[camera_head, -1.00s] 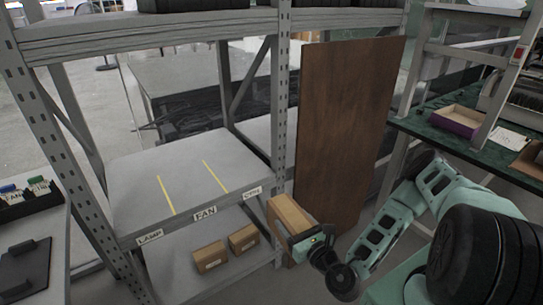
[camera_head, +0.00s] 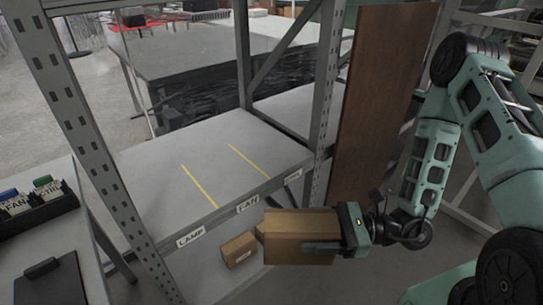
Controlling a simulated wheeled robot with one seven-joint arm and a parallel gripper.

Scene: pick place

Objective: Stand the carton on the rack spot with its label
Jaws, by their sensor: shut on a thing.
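A brown carton (camera_head: 298,252) is shut in my gripper (camera_head: 292,226), held in front of the rack's front edge at the right. It lies lengthwise, and I see no readable label on it. The rack shelf (camera_head: 150,185) is empty on top. Two yellow lines divide it into three spots. Its front edge carries a LAMP label (camera_head: 190,236), a FAN label (camera_head: 248,204) and a third label (camera_head: 293,176), too small to read surely. The carton is below and in front of the FAN and third labels, apart from the shelf top.
A small carton (camera_head: 238,250) sits on the lower shelf, partly behind the held one. Rack posts (camera_head: 95,165) stand at left and right. A brown board (camera_head: 375,100) stands beside the right post. A black tray (camera_head: 30,210) with a FAN card and a clipboard (camera_head: 45,283) lie at left.

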